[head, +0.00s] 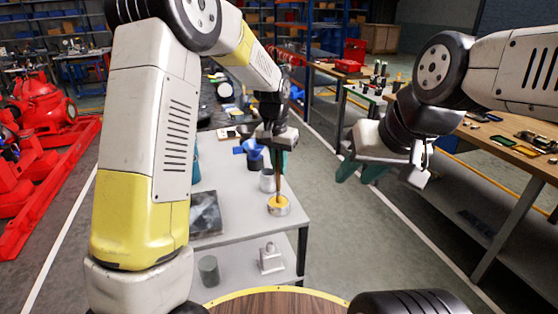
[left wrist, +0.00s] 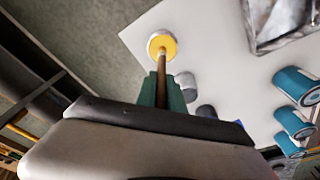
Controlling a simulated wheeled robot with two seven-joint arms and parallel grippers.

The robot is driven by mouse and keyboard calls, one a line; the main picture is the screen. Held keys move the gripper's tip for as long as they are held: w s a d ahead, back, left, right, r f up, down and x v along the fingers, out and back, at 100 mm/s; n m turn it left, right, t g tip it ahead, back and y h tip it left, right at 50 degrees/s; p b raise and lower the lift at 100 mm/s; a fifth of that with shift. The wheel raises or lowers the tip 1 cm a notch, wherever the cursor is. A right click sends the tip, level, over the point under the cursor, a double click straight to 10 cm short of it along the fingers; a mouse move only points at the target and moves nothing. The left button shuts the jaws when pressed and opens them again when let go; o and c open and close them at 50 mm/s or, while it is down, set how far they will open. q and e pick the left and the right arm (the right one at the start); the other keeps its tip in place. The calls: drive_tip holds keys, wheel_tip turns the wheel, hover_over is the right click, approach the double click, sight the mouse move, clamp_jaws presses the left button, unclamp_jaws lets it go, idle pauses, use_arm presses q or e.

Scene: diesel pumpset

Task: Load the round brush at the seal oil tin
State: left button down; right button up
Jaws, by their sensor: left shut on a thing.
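My left gripper (head: 279,160) is shut on the round brush (head: 280,188), a thin brown handle held nearly upright and pointing down. The brush (left wrist: 161,68) also shows between the green fingers in the left wrist view. Its lower end meets the yellow surface of the short, round, open seal oil tin (head: 278,210) near the bench's front right corner. The bristles are not distinguishable, and I cannot tell how deep the tip is. The tin (left wrist: 154,39) also shows in the left wrist view. My right gripper (head: 362,171) is open and empty over the aisle, right of the bench.
The grey bench (head: 240,228) holds a grey can (head: 267,181) behind the tin, a blue funnel-like item (head: 254,152), and a dark slab (head: 205,213) at left. A lower shelf carries a pale block (head: 271,259). Floor is clear between this bench and the wooden bench at right.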

use_arm(q)
drive_tip(key=shift+r, duration=3.45)
